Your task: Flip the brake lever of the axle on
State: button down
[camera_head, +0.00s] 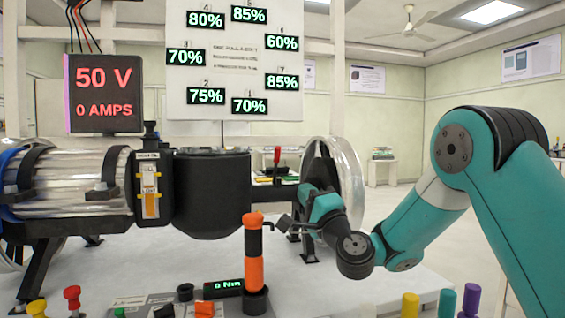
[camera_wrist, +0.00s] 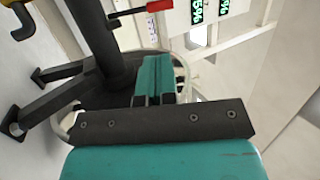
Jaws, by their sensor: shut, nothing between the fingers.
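A red-handled lever (camera_head: 277,157) stands upright in front of the wheel at the right end of the axle in the head view; I take it to be the brake lever. A red handle (camera_wrist: 152,7) shows at the top edge of the wrist view, on a dark stem. My gripper (camera_head: 305,190) is shut and empty, below and to the right of the lever in the head view. Its teal fingers (camera_wrist: 155,80) are together in the wrist view, apart from the red handle. The wheel (camera_head: 350,180) is partly hidden behind my gripper.
A black cylindrical housing (camera_head: 212,195) and clear tube (camera_head: 75,185) lie at left. Coloured knobs (camera_head: 410,304) line the front edge. A percentage board (camera_head: 235,110) hangs behind.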

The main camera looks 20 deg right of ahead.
aim_at(279, 156)
jog(key=p+x, duration=0.8)
jog(key=p, duration=0.1)
jog(key=p+x, duration=0.4)
jog(key=p, duration=0.1)
jog(key=shift+s+r, duration=0.2)
jog(key=shift+r, duration=0.1)
jog(key=shift+w+a+r+p, duration=0.15)
jog(key=shift+w+p, duration=0.55)
jog(key=shift+w, duration=0.2)
